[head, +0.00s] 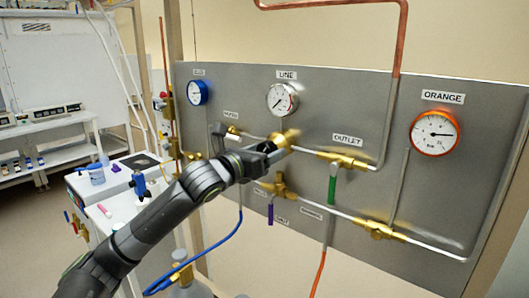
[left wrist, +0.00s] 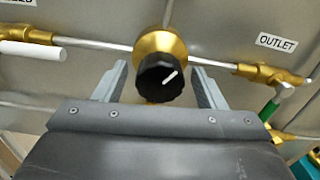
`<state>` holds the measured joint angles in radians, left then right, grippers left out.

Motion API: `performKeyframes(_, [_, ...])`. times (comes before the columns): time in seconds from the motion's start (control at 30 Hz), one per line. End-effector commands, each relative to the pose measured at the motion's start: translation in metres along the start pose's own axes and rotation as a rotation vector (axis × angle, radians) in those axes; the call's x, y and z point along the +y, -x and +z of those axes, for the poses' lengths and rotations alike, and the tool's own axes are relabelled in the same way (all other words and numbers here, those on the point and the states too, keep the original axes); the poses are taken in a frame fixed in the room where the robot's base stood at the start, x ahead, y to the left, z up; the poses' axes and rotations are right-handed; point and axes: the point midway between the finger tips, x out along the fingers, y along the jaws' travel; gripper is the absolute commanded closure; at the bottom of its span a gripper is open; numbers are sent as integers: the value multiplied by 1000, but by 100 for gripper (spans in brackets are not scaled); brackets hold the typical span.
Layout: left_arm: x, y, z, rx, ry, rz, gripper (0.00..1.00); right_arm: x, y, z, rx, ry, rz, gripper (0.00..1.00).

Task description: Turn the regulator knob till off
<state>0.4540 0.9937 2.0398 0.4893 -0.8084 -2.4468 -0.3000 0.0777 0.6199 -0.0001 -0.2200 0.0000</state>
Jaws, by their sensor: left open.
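The regulator knob (left wrist: 160,78) is black with a white pointer line. It sits on a round brass regulator body (left wrist: 158,42), and the pointer is angled toward the upper right in the left wrist view. In the head view the brass body (head: 288,136) shows on the grey panel, and my gripper hides most of the knob. My left gripper (left wrist: 160,82) is open, with one finger on each side of the knob. A gap shows between each finger and the knob. The left gripper also shows in the head view (head: 272,151). My right gripper is not in view.
The grey panel (head: 340,90) carries a LINE gauge (head: 282,99), a blue gauge (head: 197,92) and an orange gauge (head: 434,132). A green-handled valve (head: 332,188) and a purple-handled valve (head: 270,212) stick out nearby. A blue hose (head: 207,248) hangs below my arm.

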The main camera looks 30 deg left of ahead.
Motion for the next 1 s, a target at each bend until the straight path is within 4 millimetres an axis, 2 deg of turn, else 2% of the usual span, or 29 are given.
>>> performKeyframes(0.3, [0, -2, 0, 1, -1, 0, 36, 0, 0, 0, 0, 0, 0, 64])
performKeyframes(0.63, [0, -1, 0, 0, -1, 0, 79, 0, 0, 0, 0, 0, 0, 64])
performKeyframes(1.0, [0, -2, 1, 0, 58, 0, 80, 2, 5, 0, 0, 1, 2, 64])
